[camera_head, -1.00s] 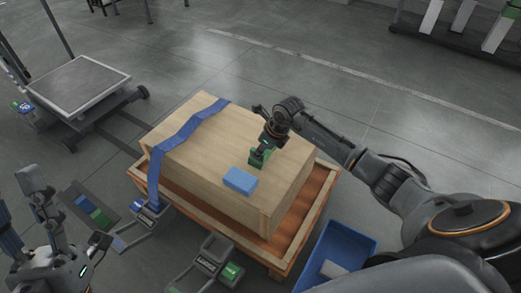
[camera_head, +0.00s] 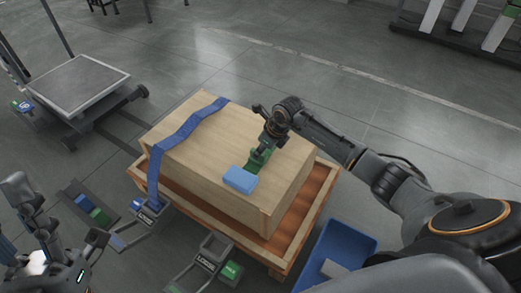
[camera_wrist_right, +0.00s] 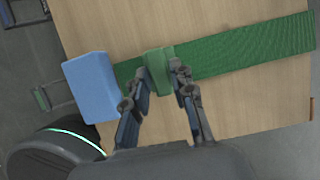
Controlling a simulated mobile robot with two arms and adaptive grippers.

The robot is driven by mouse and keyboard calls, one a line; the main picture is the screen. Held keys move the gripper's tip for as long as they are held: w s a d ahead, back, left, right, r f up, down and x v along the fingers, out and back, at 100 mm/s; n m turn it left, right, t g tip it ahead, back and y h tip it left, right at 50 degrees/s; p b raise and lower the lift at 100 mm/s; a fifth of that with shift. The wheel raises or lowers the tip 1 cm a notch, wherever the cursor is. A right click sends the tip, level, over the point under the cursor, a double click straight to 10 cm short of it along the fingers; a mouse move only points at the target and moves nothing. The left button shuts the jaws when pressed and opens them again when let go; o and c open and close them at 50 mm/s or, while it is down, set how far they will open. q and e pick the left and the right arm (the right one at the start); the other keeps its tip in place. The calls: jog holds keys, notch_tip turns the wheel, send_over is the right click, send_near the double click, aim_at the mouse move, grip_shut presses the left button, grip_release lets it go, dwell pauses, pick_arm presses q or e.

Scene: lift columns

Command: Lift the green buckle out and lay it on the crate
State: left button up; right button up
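The green buckle (camera_wrist_right: 158,70) sits between the two fingers of my right gripper (camera_wrist_right: 160,72), which touch its sides. In the head view the buckle (camera_head: 258,161) shows just below my right gripper (camera_head: 263,150), above the wooden crate (camera_head: 205,140). A green strap (camera_wrist_right: 245,47) runs right from the buckle across the crate top in the wrist view; the arm mostly hides it in the head view. A blue block (camera_head: 240,180) lies beside the buckle, also in the wrist view (camera_wrist_right: 90,87). My left gripper (camera_head: 62,215) is open and empty at lower left.
A blue strap (camera_head: 180,133) crosses the crate's left part. The crate stands in an orange-brown tray (camera_head: 312,222). A blue bin (camera_head: 350,245) stands at lower right. Two labelled ratchet stands (camera_head: 150,217) and (camera_head: 212,256) are in front. The crate top's middle is clear.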

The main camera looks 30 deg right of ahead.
jog(key=shift+o, duration=1.1)
jog(key=v, duration=1.2)
